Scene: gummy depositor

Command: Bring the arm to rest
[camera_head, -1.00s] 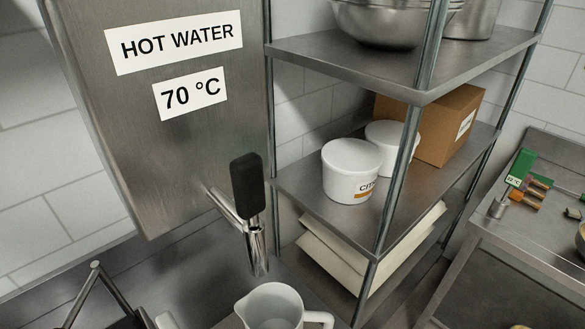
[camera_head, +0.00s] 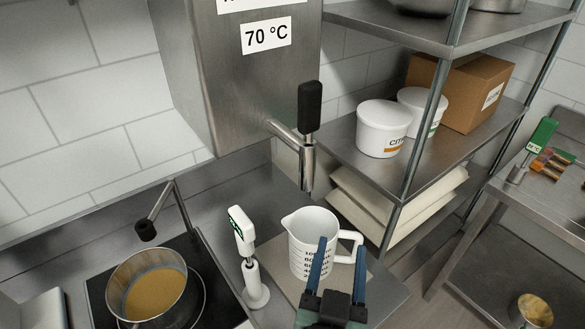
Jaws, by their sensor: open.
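My gripper (camera_head: 342,264) shows at the lower middle of the head view. Its two blue fingers are apart, with the fingertips in front of a white measuring jug (camera_head: 300,262). The jug stands upright under the tap of the hot water boiler, its handle on the right close to my fingers. I cannot tell whether a finger touches the handle. Most of my arm is out of view.
The boiler tap (camera_head: 308,150) hangs above the jug. A pan of amber liquid (camera_head: 150,292) sits on a dark hob at left, beside a white handheld device on a stand (camera_head: 246,258). A steel shelf (camera_head: 440,165) holds white tubs (camera_head: 383,128) and a cardboard box (camera_head: 468,92).

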